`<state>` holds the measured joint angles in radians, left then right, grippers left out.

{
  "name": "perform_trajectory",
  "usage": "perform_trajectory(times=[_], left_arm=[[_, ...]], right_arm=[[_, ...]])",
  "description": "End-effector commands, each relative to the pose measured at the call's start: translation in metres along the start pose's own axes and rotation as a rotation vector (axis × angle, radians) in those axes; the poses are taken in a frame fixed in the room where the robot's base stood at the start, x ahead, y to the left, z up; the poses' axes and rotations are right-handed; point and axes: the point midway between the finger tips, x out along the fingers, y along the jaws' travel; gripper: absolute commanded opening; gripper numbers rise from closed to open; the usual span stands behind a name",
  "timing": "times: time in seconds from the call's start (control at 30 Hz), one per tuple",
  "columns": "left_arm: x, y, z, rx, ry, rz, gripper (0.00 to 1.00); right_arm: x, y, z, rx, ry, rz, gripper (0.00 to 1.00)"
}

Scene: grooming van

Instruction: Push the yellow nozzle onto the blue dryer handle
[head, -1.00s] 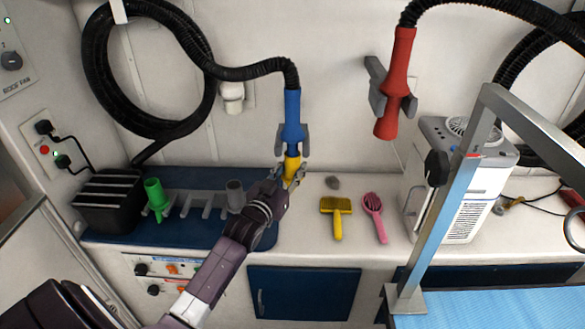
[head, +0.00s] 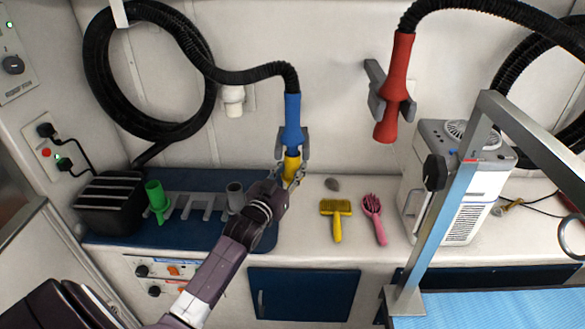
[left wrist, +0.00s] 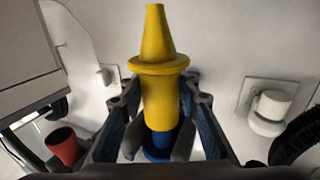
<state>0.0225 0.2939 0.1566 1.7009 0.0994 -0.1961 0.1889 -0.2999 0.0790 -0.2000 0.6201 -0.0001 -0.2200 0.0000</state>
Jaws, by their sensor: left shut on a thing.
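The blue dryer handle (head: 292,122) hangs upright from its black hose in a grey wall holder, lower end down. The yellow nozzle (head: 291,166) is directly below it, narrow tip down. My left gripper (head: 294,181) is shut on the nozzle. In the left wrist view the nozzle (left wrist: 157,92) stands between the two fingers (left wrist: 160,125), its wide end against a blue neck of the handle (left wrist: 159,145). They look lined up and meeting. How far the nozzle sits over the neck is partly hidden by fingers and wrist. My right gripper is out of view.
A red handle (head: 394,90) hangs on the wall to the right. On the counter are a green nozzle (head: 157,200), a grey nozzle (head: 235,196) in a rack, a yellow brush (head: 337,215) and a pink brush (head: 374,218). A metal frame (head: 445,200) stands at right.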

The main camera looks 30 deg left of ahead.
Motion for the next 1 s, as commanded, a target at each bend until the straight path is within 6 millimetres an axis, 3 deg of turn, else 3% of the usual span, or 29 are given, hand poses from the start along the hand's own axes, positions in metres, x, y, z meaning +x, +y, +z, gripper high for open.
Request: perform_trajectory(times=[0.83,0.87,1.0], left_arm=[[0.0002,0.0,-0.0109,0.0,0.003,0.0,0.01],[0.0002,0.0,-0.0111,0.0,0.003,0.0,0.31],[0.0002,0.0,-0.011,0.0,0.003,0.0,0.46]], right_arm=[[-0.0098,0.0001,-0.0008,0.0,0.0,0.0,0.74],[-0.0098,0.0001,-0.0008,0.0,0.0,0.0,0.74],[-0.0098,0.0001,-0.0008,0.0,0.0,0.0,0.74]])
